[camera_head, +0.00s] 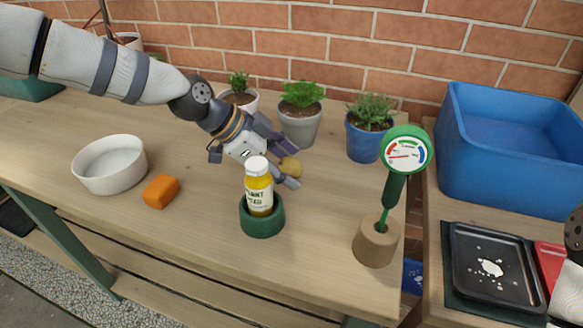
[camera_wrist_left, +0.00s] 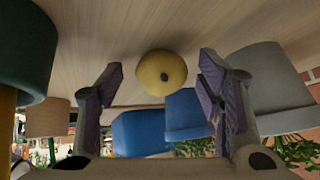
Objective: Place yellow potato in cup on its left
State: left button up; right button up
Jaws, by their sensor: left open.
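The yellow potato (camera_head: 290,167) is on the wooden table behind the yellow bottle (camera_head: 259,186), partly hidden by my gripper. My left gripper (camera_head: 283,160) is open, with one finger on each side of the potato; in the left wrist view (camera_wrist_left: 161,80) gaps show between the fingers and the potato. A dark green cup (camera_head: 262,220) holds the white-capped bottle. A white bowl (camera_head: 110,166) stands at the left. My right gripper is not in view.
An orange block (camera_head: 161,191) lies beside the bowl. A brown holder (camera_head: 376,244) carries a green dial meter (camera_head: 404,150). Potted plants, one in a grey pot (camera_head: 299,128) and one in a blue pot (camera_head: 366,142), stand behind. A blue bin (camera_head: 505,165) is at right.

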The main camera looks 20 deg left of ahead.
pick_arm(q)
jog(key=shift+r, duration=0.15)
jog(key=c, duration=1.3)
